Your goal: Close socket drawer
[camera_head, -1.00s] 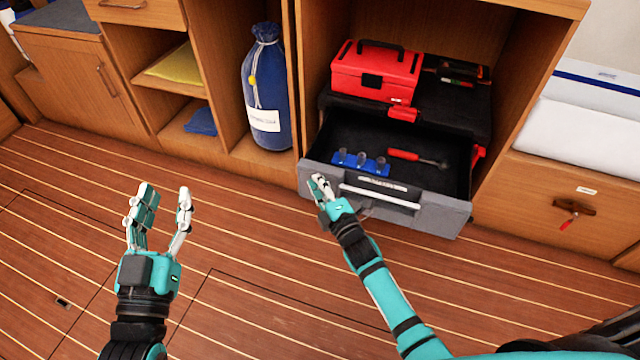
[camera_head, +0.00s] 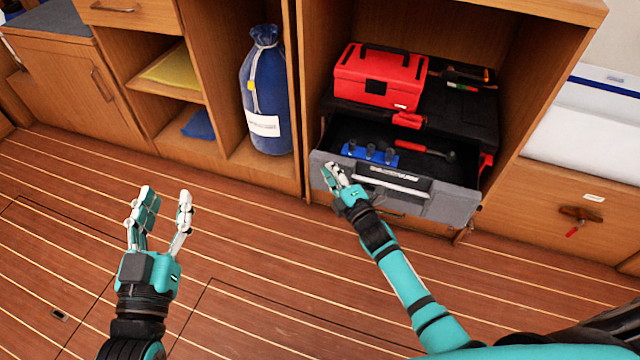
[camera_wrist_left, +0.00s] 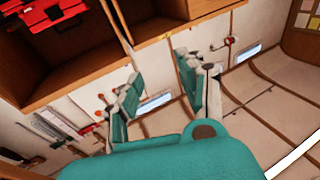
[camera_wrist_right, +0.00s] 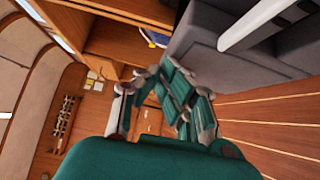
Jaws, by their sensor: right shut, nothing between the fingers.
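The socket drawer (camera_head: 448,206) is a grey-fronted, black-lined drawer in a black tool chest (camera_head: 470,115), partly pulled out. Inside lie a blue socket rail (camera_head: 370,154) and a red-handled ratchet (camera_head: 427,150). A light bar handle (camera_head: 392,186) runs across its front; the front also shows large in the right wrist view (camera_wrist_right: 215,52). My right gripper (camera_head: 331,172) is shut and empty, its fingertips against the left part of the drawer front, left of the handle. My left gripper (camera_head: 166,195) is open and empty above the floor, apart from the drawer.
A red toolbox (camera_head: 378,78) sits on the chest, inside a wooden cabinet (camera_head: 299,90). A blue bag (camera_head: 266,95) stands in the compartment to the left. A wooden drawer with a latch (camera_head: 580,214) is at right. The plank floor in front is clear.

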